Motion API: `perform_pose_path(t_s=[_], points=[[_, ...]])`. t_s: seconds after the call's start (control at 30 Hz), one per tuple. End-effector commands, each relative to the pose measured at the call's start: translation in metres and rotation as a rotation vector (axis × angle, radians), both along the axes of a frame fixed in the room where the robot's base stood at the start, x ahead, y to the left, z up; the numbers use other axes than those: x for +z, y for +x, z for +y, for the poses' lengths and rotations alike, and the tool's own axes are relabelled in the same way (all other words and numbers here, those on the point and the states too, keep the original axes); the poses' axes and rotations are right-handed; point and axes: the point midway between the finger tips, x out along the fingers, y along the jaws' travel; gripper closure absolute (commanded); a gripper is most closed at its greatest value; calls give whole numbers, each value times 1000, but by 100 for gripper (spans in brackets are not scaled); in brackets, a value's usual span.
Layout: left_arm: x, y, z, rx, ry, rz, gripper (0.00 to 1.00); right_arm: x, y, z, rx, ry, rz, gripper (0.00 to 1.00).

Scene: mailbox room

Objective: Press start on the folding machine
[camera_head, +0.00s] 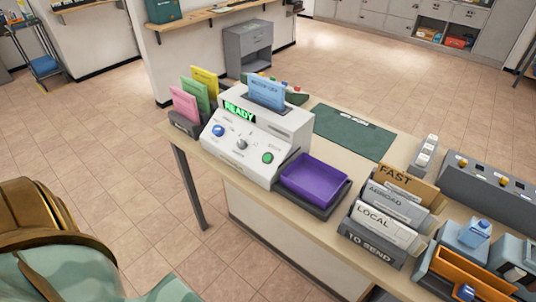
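The folding machine (254,171) is a white box with a sloped front, on the near left part of the counter. Its display (239,112) shows READY in green. Its front has a blue button (218,130) at left, a grey knob (241,144) in the middle and a round green button (267,157) at right. Small labels there are too small to read. A blue sheet (266,92) stands upright in its top. A purple tray (315,179) sits against its right side and looks empty. Neither gripper is in view.
Pink, green and yellow papers (184,104) stand in a rack left of the machine. A TO SEND rack (371,242) with cards marked FAST, ABROAD and LOCAL stands right of the tray. A dark green mat (353,132) lies behind. Open floor (110,160) lies left of the counter.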

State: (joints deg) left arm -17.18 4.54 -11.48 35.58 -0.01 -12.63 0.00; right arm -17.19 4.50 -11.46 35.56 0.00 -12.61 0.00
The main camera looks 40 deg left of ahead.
Motion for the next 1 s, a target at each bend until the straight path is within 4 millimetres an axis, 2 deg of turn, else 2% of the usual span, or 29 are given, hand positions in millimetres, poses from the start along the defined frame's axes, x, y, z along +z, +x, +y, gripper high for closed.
perform_pose_path(t_s=[0.4, 0.57, 0.6, 1.0], points=[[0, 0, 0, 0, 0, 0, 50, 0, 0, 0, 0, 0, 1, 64], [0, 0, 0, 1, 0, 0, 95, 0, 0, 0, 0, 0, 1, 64], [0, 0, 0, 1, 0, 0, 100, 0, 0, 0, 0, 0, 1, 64], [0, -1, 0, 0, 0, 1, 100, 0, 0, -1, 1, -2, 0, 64]])
